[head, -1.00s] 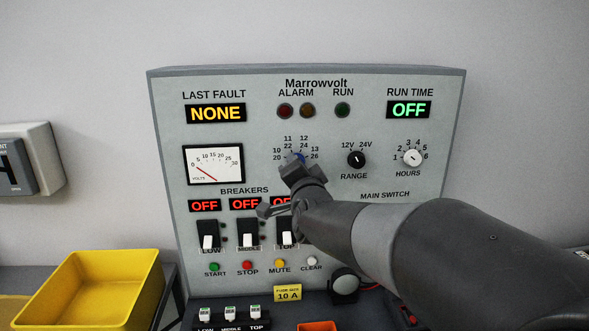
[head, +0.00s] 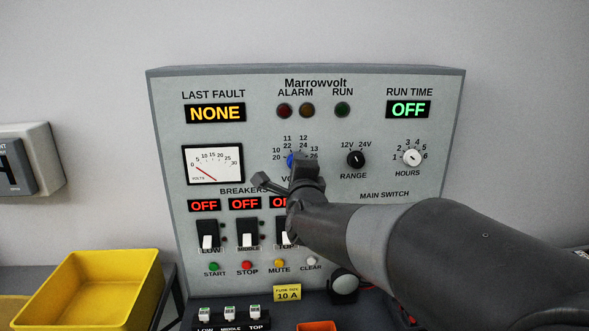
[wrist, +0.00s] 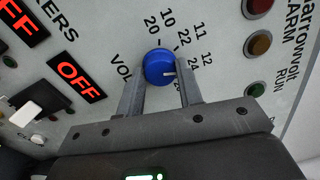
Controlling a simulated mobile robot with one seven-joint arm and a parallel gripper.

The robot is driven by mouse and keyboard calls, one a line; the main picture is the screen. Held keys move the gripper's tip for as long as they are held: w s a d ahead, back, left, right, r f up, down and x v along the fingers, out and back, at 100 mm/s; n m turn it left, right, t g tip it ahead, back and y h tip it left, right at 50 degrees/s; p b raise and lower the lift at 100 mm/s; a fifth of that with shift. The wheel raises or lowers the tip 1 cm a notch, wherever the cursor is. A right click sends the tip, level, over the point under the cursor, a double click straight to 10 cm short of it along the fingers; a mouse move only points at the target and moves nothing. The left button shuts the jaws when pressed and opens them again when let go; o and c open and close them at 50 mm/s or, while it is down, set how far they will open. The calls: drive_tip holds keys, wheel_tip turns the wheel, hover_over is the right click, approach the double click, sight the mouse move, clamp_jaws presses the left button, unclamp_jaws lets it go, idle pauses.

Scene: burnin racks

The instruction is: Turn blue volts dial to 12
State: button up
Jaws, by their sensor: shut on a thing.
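The blue volts dial (head: 290,160) is on the panel, mostly hidden behind my gripper (head: 298,164) in the head view. In the wrist view the blue dial (wrist: 157,65) sits between the two fingers of my gripper (wrist: 161,76), which is shut on its sides. Its white mark points right in that view, roughly toward the 12/24 label (wrist: 201,61); the exact alignment is hard to tell. The voltmeter (head: 213,164) has its red needle near the low end.
The black range dial (head: 356,159) and white hours dial (head: 412,158) are to the right. Breaker switches (head: 247,234) and several small buttons lie below. A yellow bin (head: 104,290) stands at lower left. The wall above the panel is clear.

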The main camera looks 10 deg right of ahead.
idle(0.4)
drive_tip(key=o, duration=1)
drive_tip(key=s, duration=1.1)
drive_tip(key=shift+f, duration=0.35)
drive_tip(key=s+d+f+n+g, duration=0.2)
drive_tip(key=s+f+n+g, duration=0.2)
drive_tip(key=s+f+n, duration=0.1)
drive_tip(key=s+d+f+n+g, duration=0.2)
drive_tip(key=s+f+n+g, duration=0.2)
drive_tip(key=s+n, duration=0.4)
drive_tip(key=s+d+f+n+g, duration=0.3)
drive_tip(key=s+f+n+g, duration=0.2)
drive_tip(key=s, duration=0.3)
drive_tip(key=shift+f+n, duration=0.75)
drive_tip(key=shift+n, duration=0.15)
